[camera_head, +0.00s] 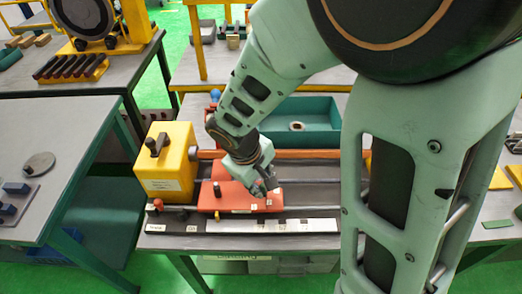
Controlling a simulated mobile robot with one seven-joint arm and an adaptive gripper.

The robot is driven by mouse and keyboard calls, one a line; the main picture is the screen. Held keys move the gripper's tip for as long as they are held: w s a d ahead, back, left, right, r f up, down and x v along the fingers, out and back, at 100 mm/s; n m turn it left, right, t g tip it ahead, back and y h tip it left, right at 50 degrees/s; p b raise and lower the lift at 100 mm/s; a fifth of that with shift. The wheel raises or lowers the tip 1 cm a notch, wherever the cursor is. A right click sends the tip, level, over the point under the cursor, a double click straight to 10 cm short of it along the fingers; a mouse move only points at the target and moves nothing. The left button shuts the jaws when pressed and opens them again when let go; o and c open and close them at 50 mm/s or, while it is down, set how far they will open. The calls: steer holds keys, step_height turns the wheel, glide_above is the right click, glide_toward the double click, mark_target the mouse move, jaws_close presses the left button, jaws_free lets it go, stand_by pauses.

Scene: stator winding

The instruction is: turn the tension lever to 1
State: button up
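A red-orange carriage block (226,203) sits on the dark rails of a winding machine on the middle table. Small white labels lie along its front right edge, too small to read surely. A short black upright knob (217,188) stands on its left part. My gripper (271,187) is over the right part of the carriage, close to the labels, pointing down and right. Its fingers are dark and small; I cannot tell whether they are open or shut, or whether they touch anything. I cannot tell for certain which part is the tension lever; it may be hidden by my gripper.
A yellow housing (165,175) with a black handle on top stands left of the carriage. A red-knobbed lever (157,204) is at its front. A white scale strip (270,226) runs along the front. A green tray (306,124) is behind. My arm hides the machine's right side.

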jaws_close()
steer(key=shift+a+f+m+b, duration=0.1)
steer(key=shift+m+b, duration=0.2)
steer(key=shift+b, duration=0.1)
steer(key=m+b, duration=0.1)
steer(key=a+m+b, duration=0.1)
steer(key=shift+s+f+g+b, duration=0.1)
steer(key=shift+s+g+b, duration=0.05)
steer(key=shift+g+b, duration=0.15)
steer(key=shift+s+a+r+m+g+h+b, duration=0.15)
steer(key=shift+a+m+g+b, duration=0.2)
steer(key=shift+m, duration=0.55)
steer(key=shift+w+a+m+g+h+b, duration=0.1)
steer(key=shift+a+m+h+b, duration=0.25)
steer(key=shift+m, duration=0.55)
steer(key=shift+s+a+r+m+g+b, duration=0.1)
steer(key=shift+a+m+g+b, duration=0.25)
steer(key=shift+m, duration=0.55)
steer(key=shift+d, duration=0.1)
steer(key=shift+o, duration=1.7)
jaws_free()
